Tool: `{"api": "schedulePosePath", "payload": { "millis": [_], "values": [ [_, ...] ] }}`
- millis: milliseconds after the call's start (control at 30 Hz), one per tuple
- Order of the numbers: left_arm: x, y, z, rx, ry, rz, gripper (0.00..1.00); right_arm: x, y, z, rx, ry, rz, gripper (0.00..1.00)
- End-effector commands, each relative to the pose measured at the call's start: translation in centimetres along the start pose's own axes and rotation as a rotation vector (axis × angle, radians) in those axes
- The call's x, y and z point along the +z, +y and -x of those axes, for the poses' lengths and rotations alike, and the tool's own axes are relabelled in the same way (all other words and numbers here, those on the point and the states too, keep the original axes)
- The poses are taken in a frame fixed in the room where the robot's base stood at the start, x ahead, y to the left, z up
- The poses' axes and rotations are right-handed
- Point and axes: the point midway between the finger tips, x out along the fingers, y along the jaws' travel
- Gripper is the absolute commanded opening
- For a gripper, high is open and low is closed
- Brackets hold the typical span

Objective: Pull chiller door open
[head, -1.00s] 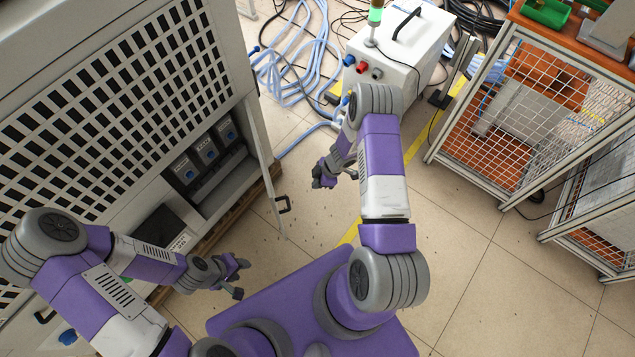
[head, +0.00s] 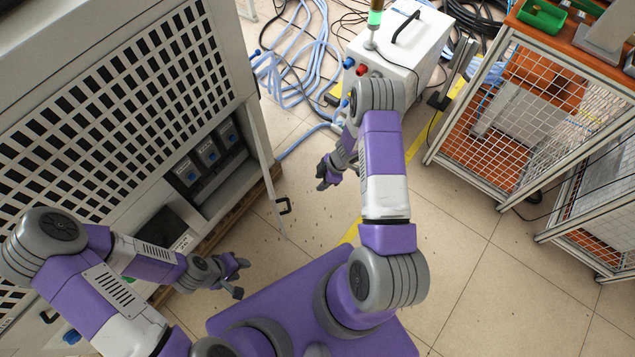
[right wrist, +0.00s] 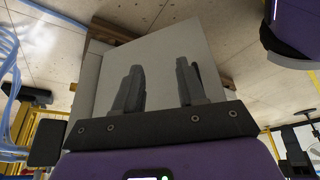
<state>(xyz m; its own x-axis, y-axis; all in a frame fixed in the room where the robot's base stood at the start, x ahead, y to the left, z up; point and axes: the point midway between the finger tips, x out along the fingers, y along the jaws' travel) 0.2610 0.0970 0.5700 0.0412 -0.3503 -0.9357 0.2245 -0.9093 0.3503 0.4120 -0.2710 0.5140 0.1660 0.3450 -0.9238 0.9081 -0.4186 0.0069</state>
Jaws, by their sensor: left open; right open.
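The chiller (head: 120,90) is the large light grey cabinet with a black grille at the left of the head view. Its door (head: 262,150) stands partly open, seen nearly edge-on, with a dark handle (head: 284,206) low on its outer side. My right gripper (head: 335,178) is open and empty, to the right of the door and apart from the handle. In the right wrist view its two fingers (right wrist: 158,80) point at a pale panel (right wrist: 165,50) that looks like the door; the handle is not clearly visible there. My left gripper (head: 236,277) is open and empty, below the handle in the head view.
A white box unit (head: 400,45) with a black handle stands on the floor at the back, with blue hoses (head: 295,60) and cables beside it. A mesh-sided workbench (head: 530,110) stands at the right. The tiled floor between is mostly clear.

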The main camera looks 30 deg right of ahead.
Motion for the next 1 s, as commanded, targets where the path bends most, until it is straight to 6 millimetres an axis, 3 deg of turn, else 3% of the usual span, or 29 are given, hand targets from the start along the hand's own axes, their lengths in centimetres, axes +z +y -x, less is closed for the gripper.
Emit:
{"api": "schedulePosePath", "payload": {
  "millis": [33,200,533,667,800,1000],
  "values": [
    [0.0,0.3,0.8,0.000,0.000,0.000,0.43,-0.2,0.1,1.3,0.002,-0.001,0.000,0.40],
    [0.1,0.6,1.5,0.000,0.000,0.000,0.43,-0.1,0.0,3.1,0.001,-0.001,0.001,0.40],
    [0.1,0.6,1.6,0.000,0.000,0.000,0.43,0.0,0.0,3.5,-0.001,0.000,0.000,0.40],
    [0.1,0.6,1.6,0.000,0.000,0.000,0.43,-0.3,-0.2,3.4,0.000,0.006,-0.013,0.22],
    [0.1,0.6,1.6,0.000,0.000,0.000,0.43,-2.2,-1.2,2.9,0.006,0.045,-0.113,0.00],
    [0.1,0.6,1.6,0.000,0.000,0.000,0.43,-6.8,-4.5,1.9,0.009,0.121,-0.427,0.00]
  ]
}}
